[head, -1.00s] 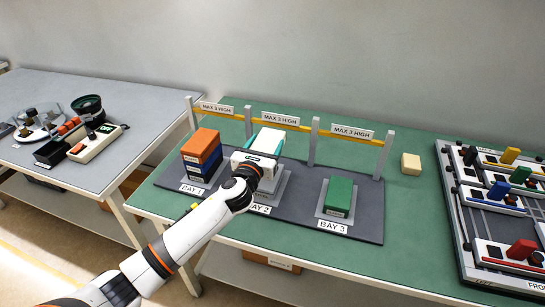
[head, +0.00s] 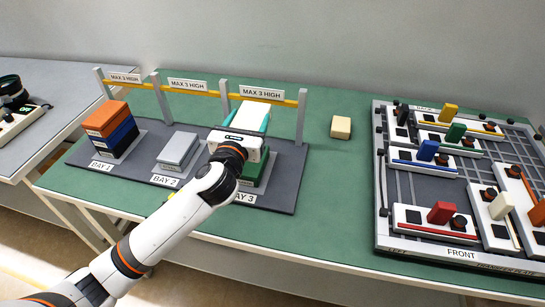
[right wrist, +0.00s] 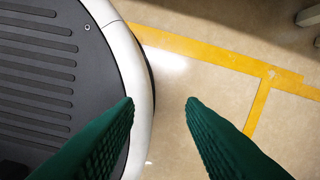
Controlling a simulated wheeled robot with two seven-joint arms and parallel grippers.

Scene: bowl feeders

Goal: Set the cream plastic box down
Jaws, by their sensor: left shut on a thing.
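The cream plastic box (head: 260,108) is between the green fingers of my left gripper (head: 250,122), which is shut on it. In the head view, box and gripper are in front of the bay 3 area, with the green box (head: 247,185) of bay 3 partly hidden under my gripper. I cannot tell whether the cream box touches anything below. My right gripper (right wrist: 160,105) shows in the right wrist view with its two fingers wide apart, empty, above the floor.
Bay 1 holds an orange box (head: 107,117) on blue and dark ones. A post-and-bar rail (head: 190,91) runs behind the bays. A small pale block (head: 341,127) and a fixture board (head: 385,230) are to the right.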

